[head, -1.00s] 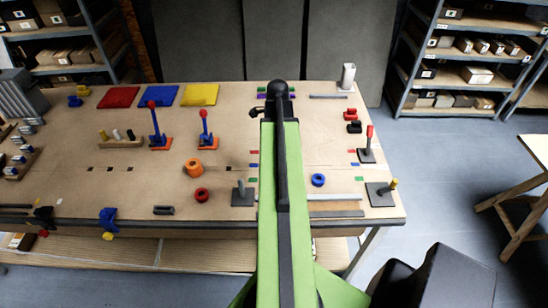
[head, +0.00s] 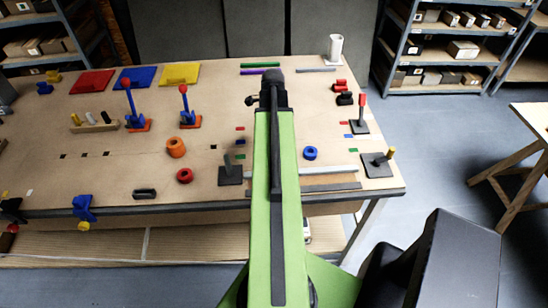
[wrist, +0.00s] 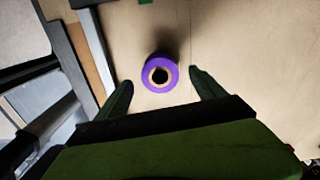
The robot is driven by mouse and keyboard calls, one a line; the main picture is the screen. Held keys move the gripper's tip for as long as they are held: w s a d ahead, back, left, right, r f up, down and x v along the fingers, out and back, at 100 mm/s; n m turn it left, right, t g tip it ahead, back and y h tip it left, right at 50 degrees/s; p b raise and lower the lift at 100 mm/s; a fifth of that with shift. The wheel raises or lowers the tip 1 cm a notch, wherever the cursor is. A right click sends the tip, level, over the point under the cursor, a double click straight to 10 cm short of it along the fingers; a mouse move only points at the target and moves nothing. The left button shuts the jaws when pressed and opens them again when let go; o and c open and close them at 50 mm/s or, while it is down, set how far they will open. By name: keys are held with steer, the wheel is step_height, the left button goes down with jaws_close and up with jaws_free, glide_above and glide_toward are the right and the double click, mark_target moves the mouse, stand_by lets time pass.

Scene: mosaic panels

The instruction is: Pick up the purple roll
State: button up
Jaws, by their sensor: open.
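The purple roll (wrist: 165,60) shows in the wrist view as a short ring with a tan core, standing on the tan tabletop (wrist: 225,45). My gripper (wrist: 160,78) is open, with one dark finger on each side of the roll and visible gaps between. The roll looks centred between the fingertips; its height relative to them is hard to judge. In the head view my green arm reaches over the table, ending in a dark wrist (head: 270,92). The purple roll cannot be seen there, and the fingers are hidden.
In the head view an orange roll (head: 175,140), a red ring (head: 184,169) and a dark base with a post (head: 230,175) lie left of my arm. A blue ring (head: 310,147) and grey bars (head: 330,187) lie right. A white cylinder (head: 335,48) stands at the back right.

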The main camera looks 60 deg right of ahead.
step_height(320, 180, down, 6)
steer(key=b, duration=0.5)
steer(key=shift+s+d, duration=0.1)
steer(key=shift+s, duration=0.05)
steer(key=shift+r, duration=0.15)
steer(key=c, duration=1.5)
steer(key=shift+c, duration=0.2)
steer(key=shift+r+p, duration=0.6)
steer(key=shift+p, duration=0.05)
step_height(320, 180, up, 4)
steer(key=p, duration=0.4)
steer(key=s+d+r+p, duration=0.1)
steer(key=s+r+p, duration=0.5)
steer(key=s, duration=0.5)
step_height(320, 180, up, 7)
steer(key=p, duration=0.6)
steer(key=shift+s+p, duration=0.35)
steer(key=shift+p, duration=0.05)
